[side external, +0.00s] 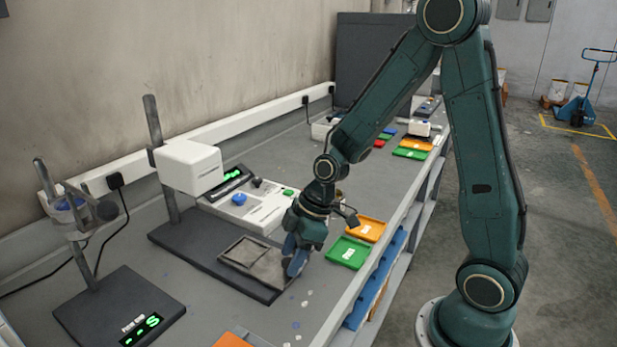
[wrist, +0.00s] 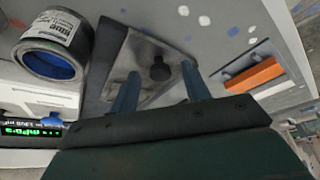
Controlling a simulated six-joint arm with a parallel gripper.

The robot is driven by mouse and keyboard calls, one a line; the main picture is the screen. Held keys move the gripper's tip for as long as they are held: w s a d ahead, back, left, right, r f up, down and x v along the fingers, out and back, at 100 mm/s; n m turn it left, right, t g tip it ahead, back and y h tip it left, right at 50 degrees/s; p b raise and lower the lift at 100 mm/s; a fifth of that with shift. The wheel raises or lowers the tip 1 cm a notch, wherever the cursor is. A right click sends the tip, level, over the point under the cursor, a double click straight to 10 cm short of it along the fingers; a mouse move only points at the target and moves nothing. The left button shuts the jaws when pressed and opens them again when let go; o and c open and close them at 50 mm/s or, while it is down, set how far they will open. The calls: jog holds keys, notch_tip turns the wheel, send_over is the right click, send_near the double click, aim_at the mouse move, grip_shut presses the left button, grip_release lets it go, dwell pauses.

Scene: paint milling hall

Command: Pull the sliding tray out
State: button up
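The sliding tray (side external: 243,254) is a flat grey metal plate with a raised rim, lying on a dark base (side external: 192,246) under a white instrument head. In the wrist view the tray (wrist: 150,45) carries a round black knob (wrist: 160,69). My gripper (side external: 293,268) is low over the tray's right side in the side view, where it hides the knob. In the wrist view my gripper (wrist: 160,70) is open. Its two blue-grey fingers stand on either side of the knob, with visible gaps between them and it.
The white instrument head (side external: 188,167) hangs on a post behind the tray. A paint can (wrist: 54,48) with blue inside stands beside the base. Green (side external: 348,252) and orange (side external: 367,229) trays lie to the right. The bench front holds small paint spots and free room.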

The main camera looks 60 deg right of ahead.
jog(key=shift+r, duration=0.1)
jog(key=v, duration=1.3)
jog(key=shift+r, duration=0.3)
jog(key=shift+s+d, duration=0.1)
jog(key=shift+s, duration=0.05)
jog(key=s+a+r+m+t+h, duration=0.1)
jog(key=s+r+m, duration=0.2)
jog(key=s, duration=0.3)
jog(key=s+a+r+m+t+h, duration=0.1)
jog(key=s+r+m+h, duration=0.1)
jog(key=s+m, duration=0.4)
jog(key=shift+s+a+r, duration=0.25)
jog(key=shift+s+r, duration=0.15)
jog(key=shift+s, duration=0.3)
